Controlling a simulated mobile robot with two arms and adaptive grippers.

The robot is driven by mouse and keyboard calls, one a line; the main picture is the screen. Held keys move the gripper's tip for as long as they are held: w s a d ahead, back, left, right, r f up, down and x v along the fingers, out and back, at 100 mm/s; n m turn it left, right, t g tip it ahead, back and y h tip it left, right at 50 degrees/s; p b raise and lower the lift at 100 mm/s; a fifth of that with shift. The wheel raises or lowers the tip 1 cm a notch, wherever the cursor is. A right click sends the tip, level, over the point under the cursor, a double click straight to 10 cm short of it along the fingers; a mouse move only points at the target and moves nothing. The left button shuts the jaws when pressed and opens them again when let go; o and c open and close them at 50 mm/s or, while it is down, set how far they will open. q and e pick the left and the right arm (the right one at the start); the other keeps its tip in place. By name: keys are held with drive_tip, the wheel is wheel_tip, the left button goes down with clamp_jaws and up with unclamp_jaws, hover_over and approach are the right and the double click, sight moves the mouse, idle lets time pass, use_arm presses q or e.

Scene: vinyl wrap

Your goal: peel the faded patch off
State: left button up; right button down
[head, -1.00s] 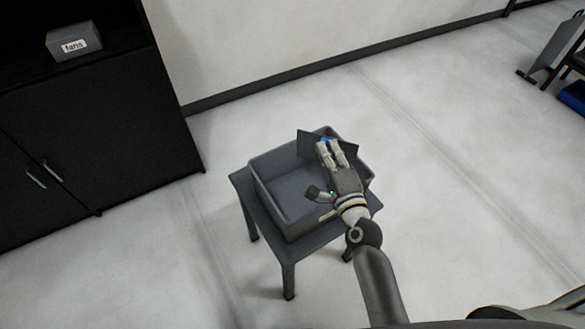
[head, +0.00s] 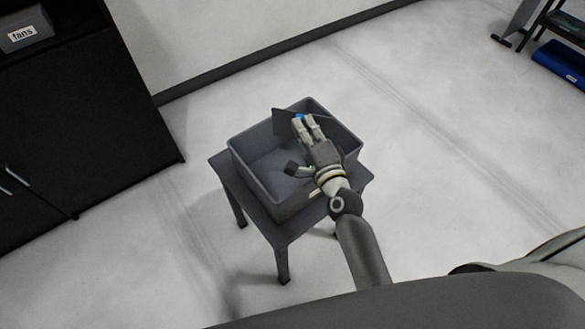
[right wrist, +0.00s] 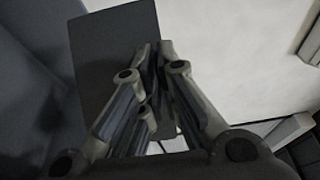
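A dark grey flat sheet (head: 284,123), which may be the faded patch, is at the fingertips of my right gripper (head: 301,120). In the right wrist view the gripper (right wrist: 153,52) has its fingers closed together on the sheet (right wrist: 116,55). My left gripper is out of view.
The bin stands on a small dark table (head: 281,236). A black cabinet (head: 105,130) stands at the left, with a grey box labelled "fans" (head: 25,30) on it. A blue object (head: 560,66) lies by a dark rack at the upper right. The floor around is clear.

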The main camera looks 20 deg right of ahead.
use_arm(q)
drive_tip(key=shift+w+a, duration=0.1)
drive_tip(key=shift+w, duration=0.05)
use_arm(e)
drive_tip(key=shift+f, duration=0.1)
drive_tip(key=c, duration=1.6)
unclamp_jaws()
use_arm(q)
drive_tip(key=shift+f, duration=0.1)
use_arm(e)
drive_tip(key=shift+o, duration=0.2)
drive_tip(key=s+d, duration=0.1)
drive_tip(key=s, duration=1.1)
